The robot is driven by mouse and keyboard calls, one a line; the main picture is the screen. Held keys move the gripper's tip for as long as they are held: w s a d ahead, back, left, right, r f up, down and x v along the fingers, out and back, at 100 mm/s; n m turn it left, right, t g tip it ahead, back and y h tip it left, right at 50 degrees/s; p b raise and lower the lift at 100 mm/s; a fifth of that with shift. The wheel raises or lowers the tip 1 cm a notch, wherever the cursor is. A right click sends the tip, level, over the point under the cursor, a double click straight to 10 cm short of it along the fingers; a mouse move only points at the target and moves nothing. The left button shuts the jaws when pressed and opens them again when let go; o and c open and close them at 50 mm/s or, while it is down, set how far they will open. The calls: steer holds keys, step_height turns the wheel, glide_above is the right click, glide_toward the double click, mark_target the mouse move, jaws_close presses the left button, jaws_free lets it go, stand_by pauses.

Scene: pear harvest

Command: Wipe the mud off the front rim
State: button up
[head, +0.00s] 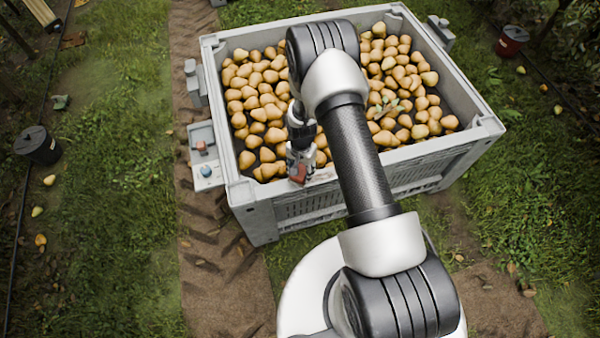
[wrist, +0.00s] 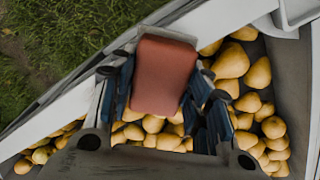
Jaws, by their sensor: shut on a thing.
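The large grey crate (head: 215,95) is full of yellow-brown pears. Its front rim (head: 425,148) is the edge nearest me and also runs diagonally across the wrist view (wrist: 215,22). My gripper (head: 298,165) is at the left part of this rim. In the wrist view, my gripper (wrist: 160,80) is shut on a reddish-brown block (wrist: 163,75), which looks like a sponge. The block's far end overlaps the rim in the picture; I cannot tell whether it touches. I make out no clear mud; the block and my arm hide part of the rim.
Small grey holders on the crate's left side carry a red item (head: 201,147) and a blue item (head: 206,171). Leaves (head: 386,108) lie on the pears. A black bucket (head: 37,145) stands left and a red bucket (head: 511,40) right, both clear of the crate.

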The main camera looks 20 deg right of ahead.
mark_target(301, 169)
steer(key=shift+r+p, duration=0.75)
steer(key=shift+r, duration=0.95)
